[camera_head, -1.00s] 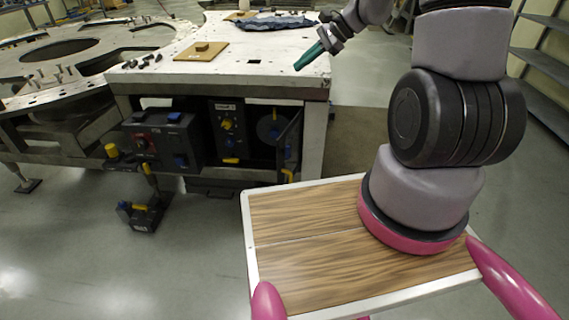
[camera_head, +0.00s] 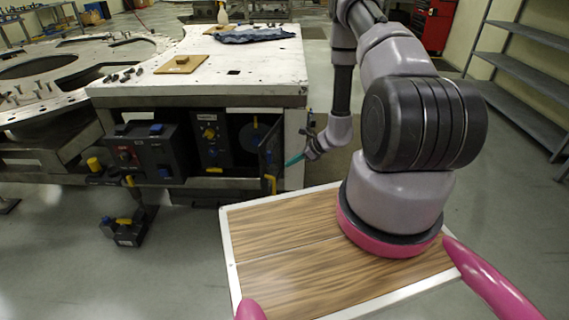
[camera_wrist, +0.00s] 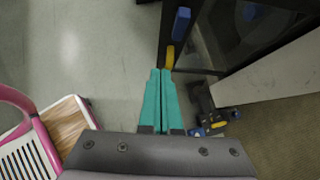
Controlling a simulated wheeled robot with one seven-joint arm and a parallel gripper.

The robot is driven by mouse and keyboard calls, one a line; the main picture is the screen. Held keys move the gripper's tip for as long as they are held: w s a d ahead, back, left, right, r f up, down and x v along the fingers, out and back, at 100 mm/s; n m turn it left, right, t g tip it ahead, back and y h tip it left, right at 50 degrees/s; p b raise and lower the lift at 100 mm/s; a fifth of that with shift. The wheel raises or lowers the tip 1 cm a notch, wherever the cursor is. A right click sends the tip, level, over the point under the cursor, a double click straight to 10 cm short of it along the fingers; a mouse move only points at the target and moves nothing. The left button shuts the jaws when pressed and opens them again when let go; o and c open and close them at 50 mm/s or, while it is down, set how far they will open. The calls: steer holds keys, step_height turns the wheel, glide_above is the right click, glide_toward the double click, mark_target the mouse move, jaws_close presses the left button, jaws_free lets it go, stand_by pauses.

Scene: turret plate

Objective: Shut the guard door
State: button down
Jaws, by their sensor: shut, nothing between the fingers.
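The guard door (camera_head: 270,152) is a dark framed panel at the right end of the unit under the white table. It stands open, swung out toward me, with a yellow handle (camera_head: 269,184) low on its edge. In the wrist view the door's dark edge (camera_wrist: 164,45) carries a blue piece (camera_wrist: 181,24) and a yellow piece (camera_wrist: 169,57). My gripper (camera_head: 289,162) has teal fingers, shut and empty, just right of the door. In the wrist view the fingertips (camera_wrist: 160,71) are close below the yellow piece; I cannot tell whether they touch it.
The white table (camera_head: 240,72) has a pale leg (camera_head: 294,150) behind my gripper. Black control boxes (camera_head: 155,150) sit left of the door. A small black box (camera_head: 125,231) with blue and yellow parts hangs low at left.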

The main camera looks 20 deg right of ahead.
mark_target(262, 171)
steer(key=x, duration=0.3)
steer(key=r+x, duration=0.1)
steer(key=x, duration=0.2)
steer(key=w+a+x, duration=0.1)
steer(key=x, duration=0.3)
steer(key=shift+a+r, duration=0.15)
steer(key=shift+r, duration=0.05)
steer(key=shift+w+a, duration=0.25)
steer(key=shift+a, duration=0.15)
